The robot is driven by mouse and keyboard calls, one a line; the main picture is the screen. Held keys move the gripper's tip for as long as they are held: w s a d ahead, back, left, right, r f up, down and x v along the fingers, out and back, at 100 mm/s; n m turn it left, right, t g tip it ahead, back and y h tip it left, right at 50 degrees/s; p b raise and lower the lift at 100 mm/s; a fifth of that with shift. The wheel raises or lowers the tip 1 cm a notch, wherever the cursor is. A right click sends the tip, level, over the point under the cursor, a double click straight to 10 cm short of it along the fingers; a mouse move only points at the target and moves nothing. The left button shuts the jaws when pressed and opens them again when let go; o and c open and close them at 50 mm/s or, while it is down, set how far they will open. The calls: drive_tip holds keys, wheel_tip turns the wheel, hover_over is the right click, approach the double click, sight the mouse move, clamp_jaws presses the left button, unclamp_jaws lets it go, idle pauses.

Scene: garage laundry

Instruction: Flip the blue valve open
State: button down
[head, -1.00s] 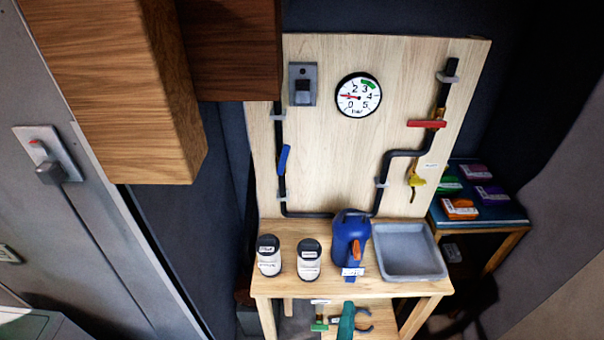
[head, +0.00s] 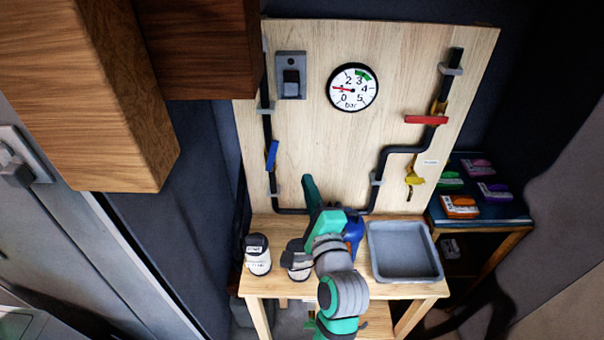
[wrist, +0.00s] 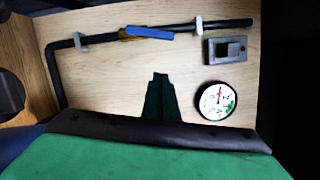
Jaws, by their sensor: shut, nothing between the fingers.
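The blue valve handle (head: 272,155) is on the dark pipe at the left side of the wooden board. It lies nearly in line with the pipe, slightly tilted. In the wrist view the blue handle (wrist: 148,32) shows at the top, roughly along the pipe, with a brass-coloured part beside it. My gripper (head: 307,180) is in front of the lower board, to the right of and a little below the handle, apart from it. Its dark green fingers are together and empty; they also show in the wrist view (wrist: 159,80), below the handle.
A pressure gauge (head: 353,87), a grey switch (head: 291,77), a red handle (head: 426,119) and a yellow handle (head: 413,176) are on the board. White canisters (head: 258,258), a partly hidden blue jug (head: 354,230) and a grey tray (head: 404,252) stand on the bench. A wooden cabinet overhangs the upper left.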

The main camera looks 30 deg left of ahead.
sight(272, 154)
drive_tip(key=w+a+r, duration=0.1)
drive_tip(key=w+a, duration=0.3)
drive_tip(key=a, duration=0.5)
drive_tip(key=shift+a+r, duration=0.3)
